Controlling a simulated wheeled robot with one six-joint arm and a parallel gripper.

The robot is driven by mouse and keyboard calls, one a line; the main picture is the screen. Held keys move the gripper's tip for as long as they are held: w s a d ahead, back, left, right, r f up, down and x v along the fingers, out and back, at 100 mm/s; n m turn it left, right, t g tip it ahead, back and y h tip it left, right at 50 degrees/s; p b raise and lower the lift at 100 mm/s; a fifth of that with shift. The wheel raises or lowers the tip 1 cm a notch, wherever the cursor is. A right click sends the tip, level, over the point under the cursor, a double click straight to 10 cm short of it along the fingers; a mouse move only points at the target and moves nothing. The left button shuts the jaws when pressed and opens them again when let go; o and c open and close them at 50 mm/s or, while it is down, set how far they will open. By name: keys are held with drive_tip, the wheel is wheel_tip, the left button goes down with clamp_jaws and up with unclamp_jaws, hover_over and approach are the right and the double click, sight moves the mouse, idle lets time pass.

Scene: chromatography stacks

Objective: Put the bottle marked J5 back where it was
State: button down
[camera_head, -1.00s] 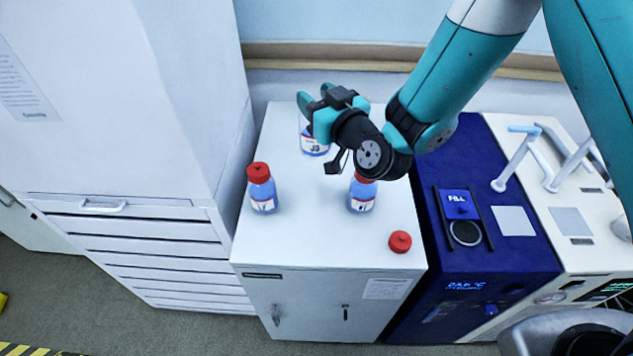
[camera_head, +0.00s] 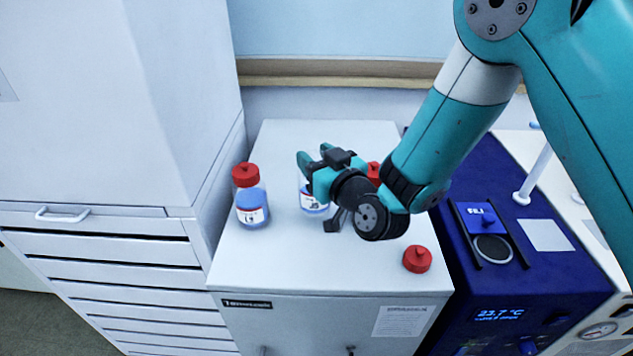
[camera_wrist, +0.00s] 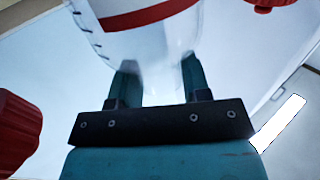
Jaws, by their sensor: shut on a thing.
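The bottle marked J5 (camera_head: 313,203) has blue liquid and a white label. My gripper (camera_head: 314,168) is shut on it from above in the head view, between the two other bottles. The wrist view shows the clear wall and red label band of the held bottle (camera_wrist: 140,40) between my fingers. No red cap shows on J5, though my gripper hides part of its top. I cannot tell whether its base touches the white cabinet top (camera_head: 285,262).
A red-capped bottle (camera_head: 251,205) stands to the left. Another red-capped bottle (camera_head: 374,170) is mostly hidden behind my wrist. A loose red cap (camera_head: 417,259) lies near the front right. A blue instrument (camera_head: 540,285) adjoins the cabinet on the right.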

drive_tip(key=shift+f+b, duration=1.1)
drive_tip(key=shift+f, duration=0.5)
drive_tip(key=shift+f, duration=0.2)
drive_tip(key=c, duration=0.6)
unclamp_jaws()
